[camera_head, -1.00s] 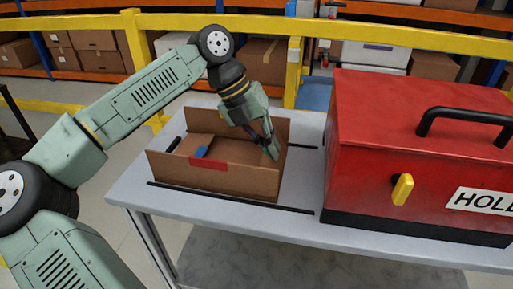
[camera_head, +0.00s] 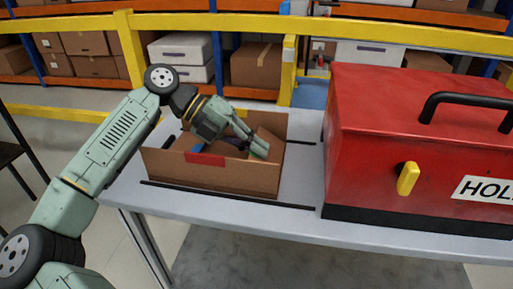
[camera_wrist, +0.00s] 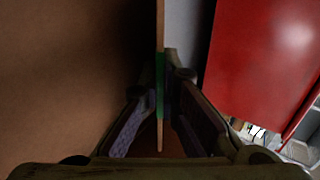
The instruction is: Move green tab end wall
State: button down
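The cardboard box (camera_head: 215,178) stands on the grey table with its walls up or part way up. In the wrist view the green tab end wall (camera_wrist: 160,25) shows nearly edge-on, with its green patch (camera_wrist: 160,88) low between my fingers. My gripper (camera_wrist: 162,75) has one finger on each side of this wall, close against it, and looks shut on it. In the head view my gripper (camera_head: 255,146) is low at the right part of the box, its fingers pointing right, hiding part of that end.
The box also has a red tab (camera_head: 205,159) on its front wall, a blue tab (camera_head: 198,148) and a yellow tab (camera_head: 241,113). A large red toolbox (camera_head: 365,135) with a yellow latch (camera_head: 408,178) stands close on the right. Black strips (camera_head: 230,196) lie on the table (camera_head: 305,225).

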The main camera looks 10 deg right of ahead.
jog(key=c, duration=2.3)
grip_release()
jog(key=o, duration=0.5)
jog(key=v, duration=1.2)
jog(key=shift+c, duration=0.2)
